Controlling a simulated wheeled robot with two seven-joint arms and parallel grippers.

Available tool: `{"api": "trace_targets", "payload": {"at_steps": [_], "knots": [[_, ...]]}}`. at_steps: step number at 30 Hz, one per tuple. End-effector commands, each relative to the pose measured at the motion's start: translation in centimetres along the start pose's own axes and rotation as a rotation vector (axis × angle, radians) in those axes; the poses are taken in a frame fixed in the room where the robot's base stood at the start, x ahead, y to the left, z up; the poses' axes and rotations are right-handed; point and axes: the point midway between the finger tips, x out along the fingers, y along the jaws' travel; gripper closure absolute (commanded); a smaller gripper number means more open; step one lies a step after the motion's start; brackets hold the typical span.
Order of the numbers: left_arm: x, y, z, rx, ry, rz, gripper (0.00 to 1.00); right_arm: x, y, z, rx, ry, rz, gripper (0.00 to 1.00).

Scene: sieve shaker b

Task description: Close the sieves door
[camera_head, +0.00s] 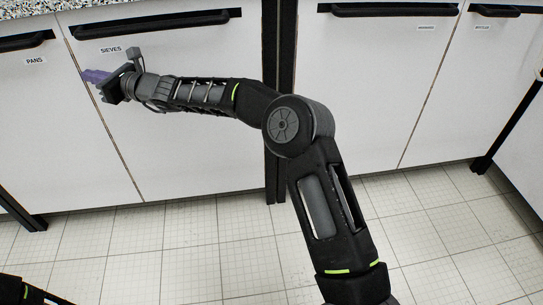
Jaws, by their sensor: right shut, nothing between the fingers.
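The sieves door (190,150) is a white cabinet front with a "SIEVES" label (110,49) and a long black bar handle (150,28) along its top. It looks flush, or nearly so, with the fronts beside it. My right gripper (90,76) is at the door's left edge, below and left of the handle, by the seam with the pans door. Its purple fingers are shut with nothing between them. I cannot tell whether they touch the door. My right forearm crosses in front of the door and hides part of it. My left gripper is not in view.
The pans door (37,120) with its black handle (25,41) is at the left. More white fronts (370,90) stand right of a black upright (280,60). A speckled counter edge (60,7) runs above. The tiled floor (180,250) is clear.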

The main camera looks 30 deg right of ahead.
Motion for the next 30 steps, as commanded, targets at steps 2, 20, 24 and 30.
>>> {"api": "trace_targets", "payload": {"at_steps": [2, 20, 24, 30], "knots": [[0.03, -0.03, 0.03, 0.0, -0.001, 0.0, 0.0, -0.05, -0.05, 0.0, 0.001, 0.0, 0.0, 1.0], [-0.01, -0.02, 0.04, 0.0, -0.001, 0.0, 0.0, -0.17, -0.52, 0.26, 0.001, -0.002, -0.009, 1.0], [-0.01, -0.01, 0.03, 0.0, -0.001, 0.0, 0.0, -0.18, -0.55, 0.28, 0.001, -0.002, -0.009, 1.0], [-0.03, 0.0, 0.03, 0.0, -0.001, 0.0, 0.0, -0.28, -0.63, 0.29, 0.001, -0.002, -0.008, 1.0]]}}
